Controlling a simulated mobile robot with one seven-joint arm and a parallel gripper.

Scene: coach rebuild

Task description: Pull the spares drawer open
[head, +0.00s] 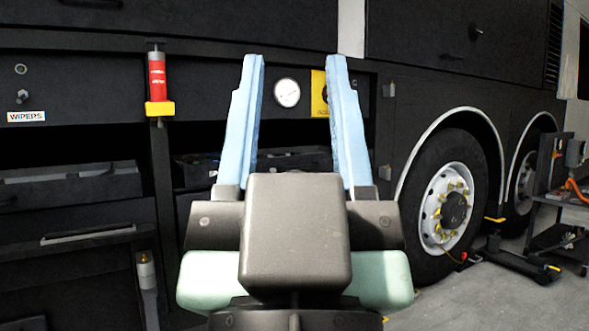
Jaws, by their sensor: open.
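My gripper (295,62) is in the middle of the head view, its two blue fingers pointing up and spread wide apart.
Open bays with grey trays (70,188) lie above the drawer. A red cylinder (157,77) in a yellow holder is on a post beside them. A round gauge (287,93) is on the panel behind. A coach wheel (450,208) and a trolley (560,200) are at right.

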